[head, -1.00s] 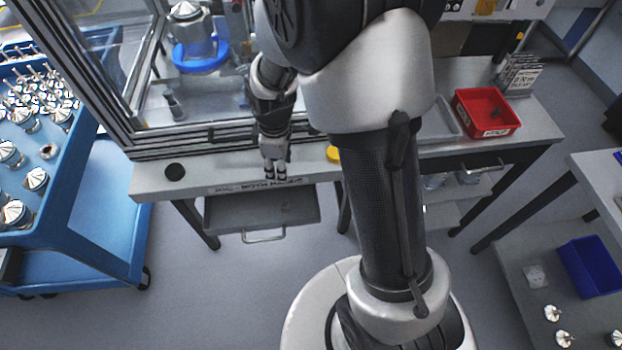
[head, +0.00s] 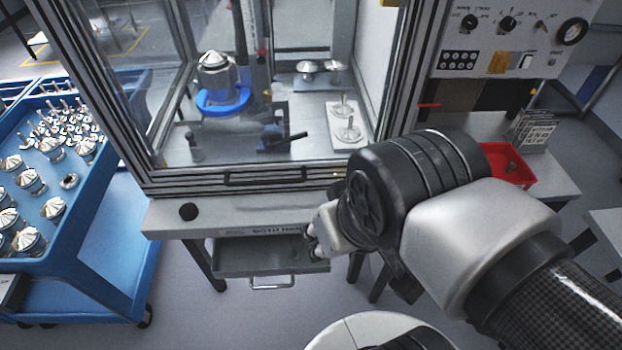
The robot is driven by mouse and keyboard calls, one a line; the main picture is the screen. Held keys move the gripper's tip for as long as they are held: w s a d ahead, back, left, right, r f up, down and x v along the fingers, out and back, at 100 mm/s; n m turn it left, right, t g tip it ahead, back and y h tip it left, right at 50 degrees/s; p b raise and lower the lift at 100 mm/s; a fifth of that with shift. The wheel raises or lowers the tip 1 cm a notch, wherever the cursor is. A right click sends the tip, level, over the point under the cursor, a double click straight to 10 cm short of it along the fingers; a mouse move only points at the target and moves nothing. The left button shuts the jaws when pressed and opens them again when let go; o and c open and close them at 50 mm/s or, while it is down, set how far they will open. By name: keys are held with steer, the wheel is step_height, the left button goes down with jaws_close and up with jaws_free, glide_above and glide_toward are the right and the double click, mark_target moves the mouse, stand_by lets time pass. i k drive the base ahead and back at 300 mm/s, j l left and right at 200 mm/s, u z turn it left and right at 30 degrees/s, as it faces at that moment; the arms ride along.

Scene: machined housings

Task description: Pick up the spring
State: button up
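I cannot make out a spring for certain in the head view. Small dark marks lie at the right end of the open drawer (head: 232,262) under the bench, too small to identify. My gripper (head: 311,242) is at the bench's front edge, by the drawer's right end. My own wrist hides much of it, and its fingers are too small and foreshortened to show whether they are open or shut. I cannot see anything held in it.
A glazed enclosure with a closed front (head: 215,180) stands on the bench (head: 165,215). A red bin (head: 520,180) sits at the right, partly behind my arm. A blue cart (head: 90,225) with several metal housings stands at the left. Floor is clear in front of the drawer.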

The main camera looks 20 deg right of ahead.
mark_target(513, 166)
steer(key=z, duration=2)
steer(key=i+l+u, duration=0.15)
steer(key=i+l, duration=0.15)
steer(key=i+l+u, duration=0.2)
steer(key=i+l, duration=0.15)
steer(key=i+l+u, duration=0.15)
steer(key=i+l, duration=0.15)
steer(key=l, duration=0.15)
steer(key=i+l+u, duration=0.2)
steer(key=l, duration=0.25)
steer(key=i+l+u, duration=0.15)
steer(key=i+l, duration=0.15)
steer(key=l, duration=0.2)
